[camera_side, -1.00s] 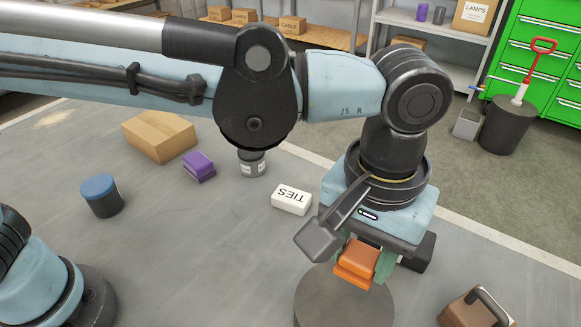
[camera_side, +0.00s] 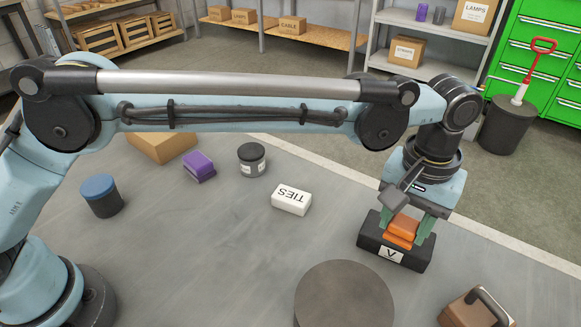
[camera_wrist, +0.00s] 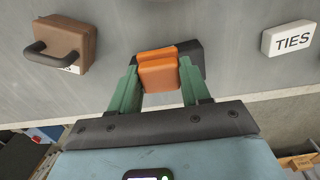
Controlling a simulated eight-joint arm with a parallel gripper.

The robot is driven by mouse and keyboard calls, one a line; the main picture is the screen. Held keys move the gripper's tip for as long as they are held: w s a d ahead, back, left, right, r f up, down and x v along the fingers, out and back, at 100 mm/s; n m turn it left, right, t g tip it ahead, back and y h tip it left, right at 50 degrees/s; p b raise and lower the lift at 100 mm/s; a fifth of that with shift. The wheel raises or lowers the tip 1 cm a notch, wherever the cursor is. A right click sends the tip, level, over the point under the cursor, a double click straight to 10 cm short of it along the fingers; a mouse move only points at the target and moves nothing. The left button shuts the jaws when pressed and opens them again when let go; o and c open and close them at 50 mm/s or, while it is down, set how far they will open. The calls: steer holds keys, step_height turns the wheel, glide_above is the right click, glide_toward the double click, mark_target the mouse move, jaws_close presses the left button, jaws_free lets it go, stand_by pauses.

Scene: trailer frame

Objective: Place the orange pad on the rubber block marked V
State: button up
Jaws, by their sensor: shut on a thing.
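The orange pad (camera_side: 402,230) is held between the green fingers of my gripper (camera_side: 406,233). It also shows between the fingertips (camera_wrist: 158,80) in the wrist view, looking like two stacked layers. The black rubber block (camera_side: 394,251) carries a white label with a V and lies on the grey surface. In the side view the pad is over the top of the block; I cannot tell whether it touches. In the wrist view the block (camera_wrist: 195,56) is partly hidden behind the pad and right finger.
A dark round pedestal (camera_side: 345,292) stands front left of the block. A brown case with a handle (camera_side: 474,306) is at front right.

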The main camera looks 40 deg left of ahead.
mark_target(398, 232)
steer(key=shift+w+a+f, duration=0.15)
steer(key=shift+w+f, duration=0.25)
steer(key=shift+w, duration=0.1)
steer(key=shift+w+a+f, duration=0.15)
steer(key=shift+w+f, duration=0.2)
steer(key=shift+w, duration=0.15)
steer(key=shift+f, duration=1.9)
steer(key=o, duration=1)
steer(key=shift+f, duration=0.1)
